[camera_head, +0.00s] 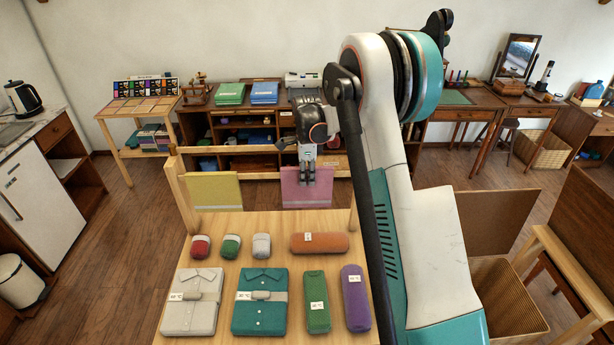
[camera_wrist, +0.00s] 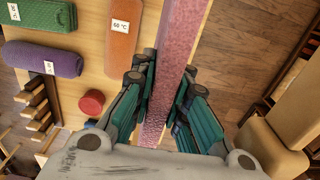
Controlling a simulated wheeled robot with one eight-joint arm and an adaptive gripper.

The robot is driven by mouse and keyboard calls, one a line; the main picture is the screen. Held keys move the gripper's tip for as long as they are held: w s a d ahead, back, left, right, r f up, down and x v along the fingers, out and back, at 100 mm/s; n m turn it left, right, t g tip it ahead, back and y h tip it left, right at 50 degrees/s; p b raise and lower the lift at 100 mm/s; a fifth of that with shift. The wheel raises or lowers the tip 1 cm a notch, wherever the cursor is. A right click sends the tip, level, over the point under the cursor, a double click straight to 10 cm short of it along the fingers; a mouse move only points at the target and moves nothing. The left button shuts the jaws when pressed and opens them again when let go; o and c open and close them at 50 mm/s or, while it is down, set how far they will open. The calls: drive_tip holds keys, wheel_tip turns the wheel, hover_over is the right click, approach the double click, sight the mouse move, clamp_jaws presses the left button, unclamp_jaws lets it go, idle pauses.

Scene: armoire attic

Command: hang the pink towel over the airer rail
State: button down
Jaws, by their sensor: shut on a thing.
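The pink towel (camera_head: 306,197) hangs flat at the back of the wooden table, level with the airer rail (camera_head: 260,176). My gripper (camera_head: 308,180) is at the towel's upper part and shut on it. In the wrist view the towel (camera_wrist: 175,60) runs as a narrow pink strip between the fingers (camera_wrist: 160,105). The airer has a left post (camera_head: 181,190) and an upper bar (camera_head: 225,149). Whether the towel is draped over the rail or only held against it, I cannot tell; my gripper covers that spot.
A yellow towel (camera_head: 215,192) hangs on the rail to the left. The table (camera_head: 215,252) holds folded shirts (camera_head: 193,315), several rolls, including an orange one (camera_head: 325,243), and small red, green and grey bundles. A wicker basket (camera_head: 510,290) stands at right.

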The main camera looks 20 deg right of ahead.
drive_tip(key=shift+f+b, duration=0.35)
drive_tip(key=shift+f, duration=0.15)
drive_tip(key=c, duration=1.5)
unclamp_jaws()
wheel_tip(320, 180, up, 12)
